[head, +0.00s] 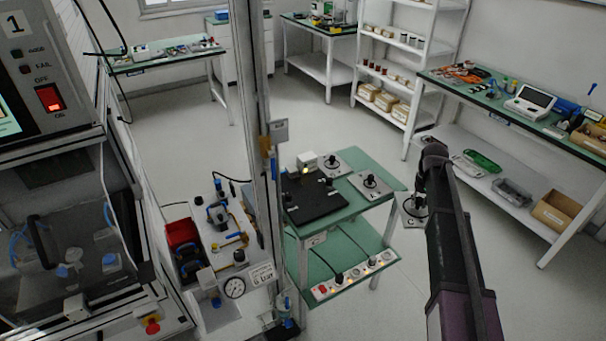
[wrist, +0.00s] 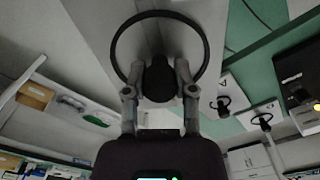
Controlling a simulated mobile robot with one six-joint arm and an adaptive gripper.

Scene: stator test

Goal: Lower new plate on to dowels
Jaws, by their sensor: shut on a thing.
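My gripper shows in the wrist view (wrist: 160,82) with its two fingers closed on the black knob of a light grey plate (wrist: 205,25). A dark ring surrounds the knob. In the head view the held plate (head: 411,221) hangs off the right edge of the green cart, below the end of my arm. My gripper (head: 418,196) is small and partly hidden there. Two similar plates with black knobs, a rear one (head: 326,157) and a nearer one (head: 374,191), lie on the cart's top. I cannot make out any dowels.
The green cart (head: 385,167) also carries a black flat plate (head: 312,204) and a small device with a lit spot. A grey post (head: 262,130) stands left of it. A machine (head: 60,235) with clear panels fills the left. A bench (head: 450,82) stands right; floor between is clear.

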